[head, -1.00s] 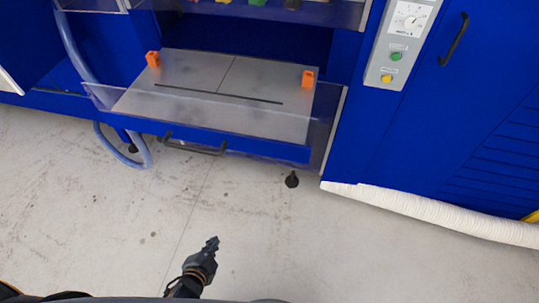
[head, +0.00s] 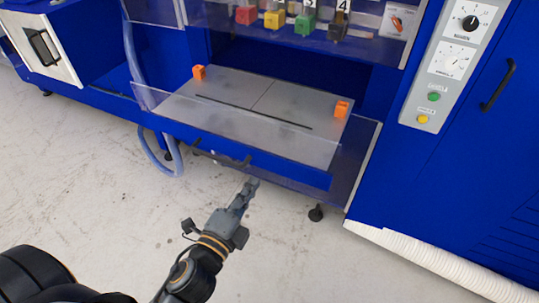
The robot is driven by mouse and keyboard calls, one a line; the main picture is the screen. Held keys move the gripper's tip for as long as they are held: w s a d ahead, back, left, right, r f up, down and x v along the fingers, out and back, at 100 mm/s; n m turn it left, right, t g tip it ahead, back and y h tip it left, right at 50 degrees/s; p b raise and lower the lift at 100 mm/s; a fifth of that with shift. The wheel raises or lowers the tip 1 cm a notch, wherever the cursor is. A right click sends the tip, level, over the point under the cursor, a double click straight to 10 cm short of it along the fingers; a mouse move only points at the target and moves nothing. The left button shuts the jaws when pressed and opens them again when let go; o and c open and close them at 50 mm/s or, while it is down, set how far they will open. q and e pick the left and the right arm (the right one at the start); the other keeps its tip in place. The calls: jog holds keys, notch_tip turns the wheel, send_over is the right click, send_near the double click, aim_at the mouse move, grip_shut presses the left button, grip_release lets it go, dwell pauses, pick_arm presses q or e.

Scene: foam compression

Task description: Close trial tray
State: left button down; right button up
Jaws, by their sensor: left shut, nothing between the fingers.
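The trial tray (head: 210,113) is a grey plate in a blue drawer with a clear front panel, standing pulled out from the blue machine. A dark slot runs across it, and an orange block sits near each end: one on the left (head: 199,72) and one on the right (head: 342,108). A black handle (head: 222,159) is on the drawer's blue front. My left gripper (head: 250,187) is shut and empty, just below and in front of the drawer front, near the handle's right end; contact cannot be told. My right gripper is not in view.
Above the tray is a shelf with coloured blocks (head: 275,19) behind a clear panel. A control panel (head: 450,65) with dials and buttons is at right. A hose (head: 150,148) hangs left of the drawer, and a white tube (head: 430,256) lies at lower right. The floor in front is clear.

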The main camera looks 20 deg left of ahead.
aim_at(274, 151)
pick_arm(q)
jog(key=w, duration=0.3)
jog(key=w+p, duration=0.1)
jog(key=w, duration=0.1)
jog(key=w+p, duration=0.1)
jog(key=w, duration=0.2)
jog(key=shift+w+d, duration=0.3)
jog(key=shift+d, duration=0.05)
jog(key=shift+w, duration=0.35)
jog(key=shift+w, duration=0.1)
